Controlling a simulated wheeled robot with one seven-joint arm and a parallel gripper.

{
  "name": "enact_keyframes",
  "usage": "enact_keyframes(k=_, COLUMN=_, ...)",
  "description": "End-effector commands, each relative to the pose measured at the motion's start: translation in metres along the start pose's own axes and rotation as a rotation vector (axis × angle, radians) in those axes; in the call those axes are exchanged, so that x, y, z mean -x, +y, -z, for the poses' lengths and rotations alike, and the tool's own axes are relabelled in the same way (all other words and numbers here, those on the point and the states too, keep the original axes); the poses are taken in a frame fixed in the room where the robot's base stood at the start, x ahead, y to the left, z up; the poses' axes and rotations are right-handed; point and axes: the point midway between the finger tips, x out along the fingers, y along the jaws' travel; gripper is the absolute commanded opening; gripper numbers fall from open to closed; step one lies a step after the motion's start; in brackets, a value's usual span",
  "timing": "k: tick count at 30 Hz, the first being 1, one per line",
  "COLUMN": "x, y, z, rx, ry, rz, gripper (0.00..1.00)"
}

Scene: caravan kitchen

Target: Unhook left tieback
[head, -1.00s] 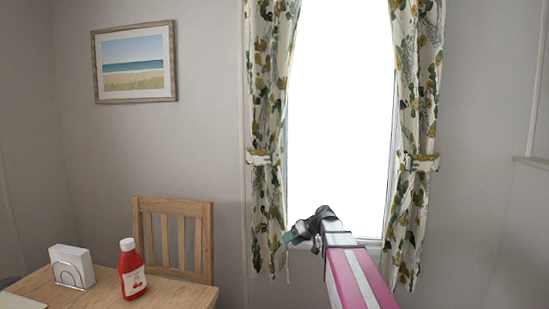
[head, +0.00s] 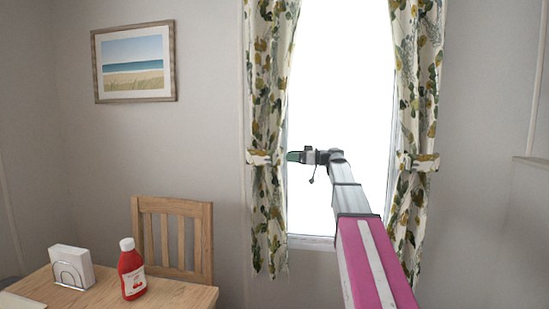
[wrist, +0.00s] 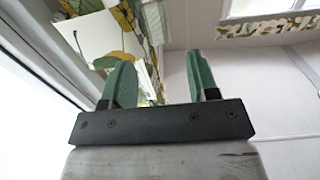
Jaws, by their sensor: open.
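The left tieback (head: 259,157) is a pale floral band around the left curtain (head: 268,100), gathering it at mid-height beside the window. My gripper (head: 293,156) is level with the tieback, just to its right in the head view, in front of the bright window. In the wrist view my gripper (wrist: 160,80) has its two green fingers apart with nothing between them. Floral cloth (wrist: 120,18) shows beyond and left of the fingers; I cannot tell which part is the tieback. Whether the fingers touch the curtain cannot be told.
The right curtain (head: 418,100) has its own tieback (head: 420,162). The window (head: 340,100) lies between the curtains. A table (head: 180,296) with a red bottle (head: 132,270) and a napkin holder (head: 72,268) stands at lower left, by a wooden chair (head: 173,210). A picture (head: 134,62) hangs above.

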Motion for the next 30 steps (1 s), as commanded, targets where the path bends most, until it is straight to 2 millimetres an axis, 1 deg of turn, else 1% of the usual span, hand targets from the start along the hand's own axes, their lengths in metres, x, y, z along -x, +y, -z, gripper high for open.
enact_keyframes(k=1, x=-0.01, y=0.0, z=0.0, rx=-0.001, ry=-0.001, rz=0.001, gripper=0.54)
enact_keyframes(k=3, x=-0.024, y=0.0, z=0.0, rx=-0.001, ry=-0.001, rz=0.002, gripper=0.54)
enact_keyframes(k=6, x=-0.04, y=0.001, z=-0.001, rx=-0.002, ry=-0.001, rz=0.0, gripper=0.54)
enact_keyframes(k=12, x=-0.066, y=0.001, z=-0.001, rx=-0.002, ry=-0.001, rz=-0.001, gripper=0.54)
enact_keyframes(k=15, x=-0.073, y=0.001, z=-0.001, rx=-0.002, ry=-0.001, rz=0.0, gripper=0.54)
enact_keyframes(k=18, x=-0.075, y=0.001, z=-0.001, rx=-0.002, ry=-0.001, rz=-0.001, gripper=0.54)
enact_keyframes(k=26, x=-0.076, y=0.001, z=-0.001, rx=-0.002, ry=-0.002, rz=-0.001, gripper=0.54)
enact_keyframes(k=27, x=-0.076, y=0.0, z=-0.001, rx=-0.002, ry=-0.002, rz=-0.001, gripper=0.41)
enact_keyframes(k=29, x=-0.076, y=0.0, z=-0.001, rx=-0.002, ry=-0.002, rz=-0.001, gripper=0.22)
enact_keyframes(k=30, x=-0.076, y=0.0, z=-0.001, rx=-0.002, ry=-0.002, rz=-0.001, gripper=0.09)
